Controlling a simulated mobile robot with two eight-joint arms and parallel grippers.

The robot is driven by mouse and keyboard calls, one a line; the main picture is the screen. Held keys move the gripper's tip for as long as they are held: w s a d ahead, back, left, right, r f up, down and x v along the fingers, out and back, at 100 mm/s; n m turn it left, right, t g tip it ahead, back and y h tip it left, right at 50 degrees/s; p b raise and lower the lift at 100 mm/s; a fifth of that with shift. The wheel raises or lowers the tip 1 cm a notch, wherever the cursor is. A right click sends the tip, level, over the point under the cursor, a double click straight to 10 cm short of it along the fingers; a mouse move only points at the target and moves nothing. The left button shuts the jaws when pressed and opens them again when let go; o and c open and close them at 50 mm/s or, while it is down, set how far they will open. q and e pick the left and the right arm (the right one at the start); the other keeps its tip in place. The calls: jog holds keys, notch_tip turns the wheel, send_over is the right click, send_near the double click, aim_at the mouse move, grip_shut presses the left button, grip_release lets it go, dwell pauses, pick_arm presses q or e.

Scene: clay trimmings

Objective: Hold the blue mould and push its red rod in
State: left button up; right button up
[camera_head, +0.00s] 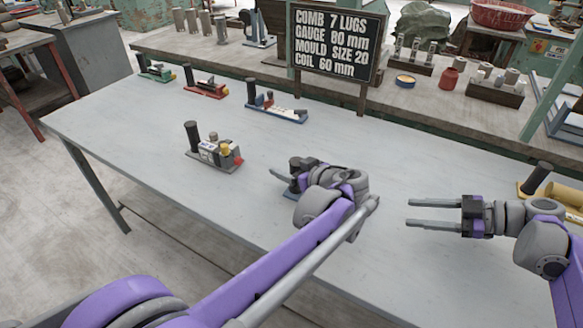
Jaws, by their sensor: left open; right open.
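A blue-based mould-like device (288,116) lies on the table behind my grippers, with a dark upright post at its left and a small red part near the post. No red rod is clear there. My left gripper (275,178) is open, low over the table at that piece; whether it touches is unclear. My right gripper (408,213) is open and empty, above the table to the right, its fingers pointing left.
Red (206,90) and green (156,73) devices sit at the far left. A sign (337,44) stands at the back edge. A yellow device (560,196) is at the right.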

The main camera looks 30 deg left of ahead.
pick_arm(q)
grip_shut()
dwell(1.3)
pick_arm(e)
grip_shut()
jog(key=m, duration=0.2)
jog(key=d+m, duration=0.1)
jog(key=m, duration=0.1)
jog(key=d+m, duration=0.1)
jog(key=m, duration=0.1)
jog(key=shift+f, duration=0.1)
jog(key=m, duration=0.2)
jog(key=d+m, duration=0.1)
jog(key=m, duration=0.2)
jog(key=shift+d, duration=0.2)
jog(key=m, duration=0.2)
jog(key=d+m, duration=0.1)
jog(key=m, duration=0.1)
jog(key=d+m, duration=0.1)
jog(key=m, duration=0.1)
jog(key=shift+s+f, duration=0.1)
jog(key=shift+s, duration=0.05)
jog(key=m, duration=0.2)
jog(key=d+m, duration=0.1)
jog(key=m, duration=0.1)
jog(key=shift+s+t+y, duration=0.1)
jog(key=shift+t+y, duration=0.2)
